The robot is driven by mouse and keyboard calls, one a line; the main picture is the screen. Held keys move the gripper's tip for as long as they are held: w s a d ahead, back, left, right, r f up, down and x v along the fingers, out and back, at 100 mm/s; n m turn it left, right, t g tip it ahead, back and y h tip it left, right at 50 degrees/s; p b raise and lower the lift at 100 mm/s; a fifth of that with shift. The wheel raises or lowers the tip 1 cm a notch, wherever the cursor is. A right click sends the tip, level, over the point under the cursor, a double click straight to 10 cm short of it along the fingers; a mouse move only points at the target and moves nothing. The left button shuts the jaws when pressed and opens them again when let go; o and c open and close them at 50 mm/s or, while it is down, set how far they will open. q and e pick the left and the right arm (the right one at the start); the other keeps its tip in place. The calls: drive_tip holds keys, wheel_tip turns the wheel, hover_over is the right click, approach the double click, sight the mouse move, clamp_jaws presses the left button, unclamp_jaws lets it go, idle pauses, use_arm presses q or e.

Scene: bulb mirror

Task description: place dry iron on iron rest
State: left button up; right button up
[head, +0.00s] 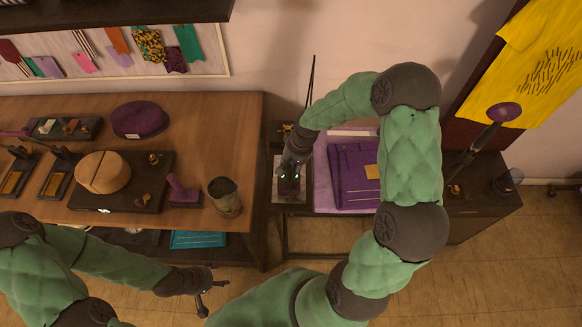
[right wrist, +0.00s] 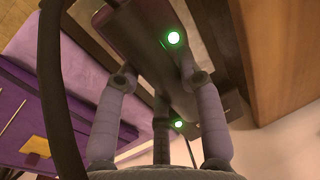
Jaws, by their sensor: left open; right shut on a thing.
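The dry iron (head: 289,188) is dark and mostly under my right gripper (head: 291,170), at the left end of the ironing table. In the right wrist view, the fingers of my right gripper (right wrist: 160,100) are closed around the dark iron (right wrist: 150,35), which shows two green lights. The iron rest (head: 277,190) looks like a pale plate in a dark frame below the iron. I cannot tell whether the iron touches it. My left gripper (head: 209,290) is open and empty, low in front of the wooden workbench.
A purple garment (head: 352,182) lies on the ironing table to the right. The wooden workbench (head: 225,150) at left carries a purple hat (head: 139,119), a hat block (head: 103,172) and a metal can (head: 224,196). A black cord (right wrist: 60,100) runs beside my right gripper.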

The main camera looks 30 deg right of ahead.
drive_tip(key=shift+f, duration=0.1)
drive_tip(key=o, duration=1.2)
drive_tip(key=shift+r, duration=0.4)
drive_tip(key=p+v, duration=0.1)
drive_tip(key=v, duration=1)
drive_tip(key=shift+r+p, duration=0.2)
drive_tip(key=shift+p, duration=0.1)
drive_tip(key=shift+s, duration=0.1)
